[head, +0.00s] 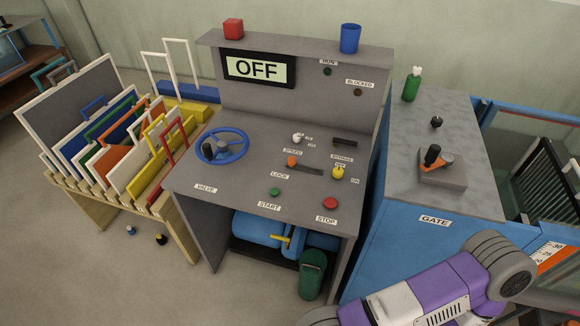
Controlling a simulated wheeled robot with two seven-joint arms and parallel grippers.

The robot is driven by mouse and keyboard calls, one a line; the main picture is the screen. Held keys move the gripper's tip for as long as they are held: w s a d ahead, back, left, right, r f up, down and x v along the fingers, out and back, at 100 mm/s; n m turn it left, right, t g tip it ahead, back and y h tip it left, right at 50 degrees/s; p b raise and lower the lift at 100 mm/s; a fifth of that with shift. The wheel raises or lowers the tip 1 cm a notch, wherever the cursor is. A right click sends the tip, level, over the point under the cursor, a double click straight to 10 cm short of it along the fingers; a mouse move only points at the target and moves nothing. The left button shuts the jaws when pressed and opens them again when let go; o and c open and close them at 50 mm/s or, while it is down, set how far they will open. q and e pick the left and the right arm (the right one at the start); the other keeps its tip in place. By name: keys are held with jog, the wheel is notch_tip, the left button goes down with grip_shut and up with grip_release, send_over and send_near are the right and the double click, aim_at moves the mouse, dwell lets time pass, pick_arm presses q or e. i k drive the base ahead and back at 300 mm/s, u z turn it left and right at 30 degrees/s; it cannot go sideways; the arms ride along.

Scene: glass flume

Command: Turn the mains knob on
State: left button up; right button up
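A yellow knob (338,172) stands on the sloping grey control panel (240,178), right of centre, with small OFF and ON labels beside it. No label reading mains is legible, but this knob fits the name best; its exact angle is too small to tell. The display (258,68) above the panel reads OFF. A purple and grey arm link of mine crosses the bottom right, apart from the knob in the picture. Neither gripper shows in the head view.
Around the knob are a blue valve wheel (237,153), a white speed knob (297,138), an orange lock lever (292,161), a dark bypass switch (345,143), a green start button (275,192) and a red stop button (330,203). The blue gate cabinet (400,240) stands right.

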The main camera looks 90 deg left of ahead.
aim_at(338, 172)
jog(key=u, duration=2.25)
